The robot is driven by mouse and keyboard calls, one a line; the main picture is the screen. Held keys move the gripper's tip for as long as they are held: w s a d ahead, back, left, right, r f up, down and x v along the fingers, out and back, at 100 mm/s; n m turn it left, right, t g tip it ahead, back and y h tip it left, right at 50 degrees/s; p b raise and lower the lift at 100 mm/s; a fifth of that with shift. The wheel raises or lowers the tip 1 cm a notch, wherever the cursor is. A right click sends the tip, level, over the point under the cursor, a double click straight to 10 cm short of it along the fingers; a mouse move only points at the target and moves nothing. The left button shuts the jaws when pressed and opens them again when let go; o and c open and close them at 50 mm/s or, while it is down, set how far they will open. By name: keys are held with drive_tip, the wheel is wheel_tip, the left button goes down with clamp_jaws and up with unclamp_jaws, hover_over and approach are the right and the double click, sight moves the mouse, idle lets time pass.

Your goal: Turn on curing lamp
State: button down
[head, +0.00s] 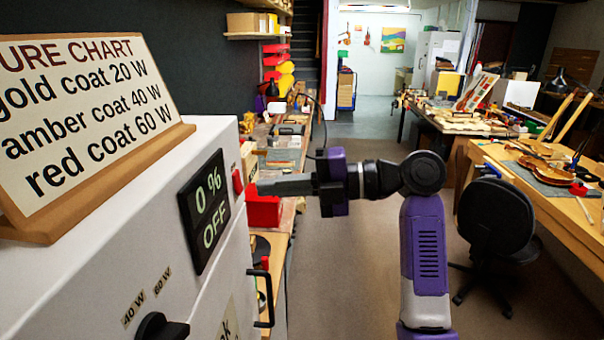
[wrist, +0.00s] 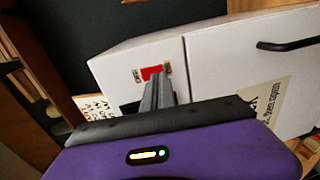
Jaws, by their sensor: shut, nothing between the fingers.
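The curing lamp is a white cabinet (head: 130,230) at the left of the head view, also in the wrist view (wrist: 110,62). Its dark display (head: 205,210) reads 0 % and OFF. A red switch (head: 238,181) sits on its front face; it also shows in the wrist view (wrist: 151,72), partly behind the fingers. A black knob (head: 162,327) is lower down, near 40 W and 60 W labels. My gripper (head: 260,187) is shut and empty. It points left at the red switch, its tips close to it with a small gap in the head view.
A cure chart board (head: 85,110) stands on the cabinet, listing gold 20 W, amber 40 W, red 60 W. A black door handle (head: 265,298) sticks out below the switch. A red bin (head: 264,211) lies behind my gripper. A black chair (head: 490,220) stands right; the floor between is clear.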

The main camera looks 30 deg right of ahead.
sight(242, 190)
drive_tip(key=shift+p+x, duration=0.35)
drive_tip(key=shift+x, duration=1)
drive_tip(key=b, duration=0.3)
drive_tip(key=shift+w+a+f+y, duration=0.1)
drive_tip(key=shift+a+y, duration=0.05)
drive_tip(key=shift+y, duration=0.15)
drive_tip(key=shift+f+b, duration=0.1)
drive_tip(key=shift+b, duration=0.2)
